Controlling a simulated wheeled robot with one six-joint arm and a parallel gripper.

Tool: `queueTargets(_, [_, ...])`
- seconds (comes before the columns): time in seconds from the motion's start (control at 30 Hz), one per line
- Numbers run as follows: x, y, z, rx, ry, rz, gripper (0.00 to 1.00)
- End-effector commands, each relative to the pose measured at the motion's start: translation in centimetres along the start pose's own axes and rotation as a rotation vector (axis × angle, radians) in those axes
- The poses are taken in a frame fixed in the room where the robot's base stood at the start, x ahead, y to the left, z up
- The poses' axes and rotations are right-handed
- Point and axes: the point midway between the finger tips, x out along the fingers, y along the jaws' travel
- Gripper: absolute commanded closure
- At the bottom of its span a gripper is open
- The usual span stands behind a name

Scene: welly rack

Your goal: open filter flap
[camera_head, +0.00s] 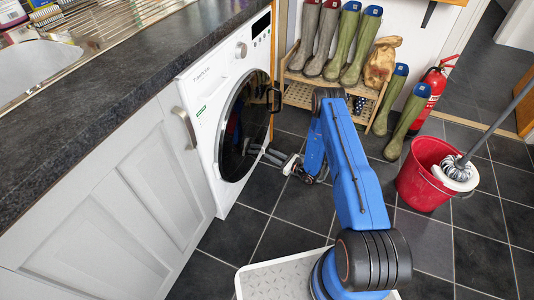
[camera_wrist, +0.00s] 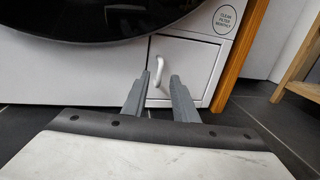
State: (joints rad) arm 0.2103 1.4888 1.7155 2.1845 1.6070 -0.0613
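The filter flap (camera_wrist: 190,62) is a pale square panel low on the front of the white washing machine (camera_head: 211,105), and it looks shut. A small white curved handle (camera_wrist: 156,84) stands on its left part. My gripper (camera_wrist: 159,76) is open, with one grey finger on each side of the handle in the wrist view. I cannot tell whether the fingertips reach past the handle, and no contact is clear. In the head view my gripper (camera_head: 268,153) is low in front of the machine, below its round dark door (camera_head: 242,127). I cannot make out the flap there.
A round sticker reading "clean filter monthly" (camera_wrist: 225,19) is right of the flap, near a wooden post (camera_wrist: 240,55). A boot rack (camera_head: 302,94), loose green boots (camera_head: 406,125), a red bucket (camera_head: 420,180) with a mop and a fire extinguisher (camera_head: 436,82) stand to the right.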

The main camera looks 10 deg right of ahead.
Motion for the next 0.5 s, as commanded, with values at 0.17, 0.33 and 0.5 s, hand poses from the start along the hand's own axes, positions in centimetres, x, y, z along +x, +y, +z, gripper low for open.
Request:
queueTargets(0.17, [2.3, 0.1, 0.0, -0.001, 0.0, 0.001, 0.74])
queueTargets(0.33, [3.2, 0.0, 0.0, 0.0, 0.0, 0.001, 0.74])
queueTargets(0.5, [3.4, 0.0, 0.0, 0.0, 0.0, 0.0, 0.74])
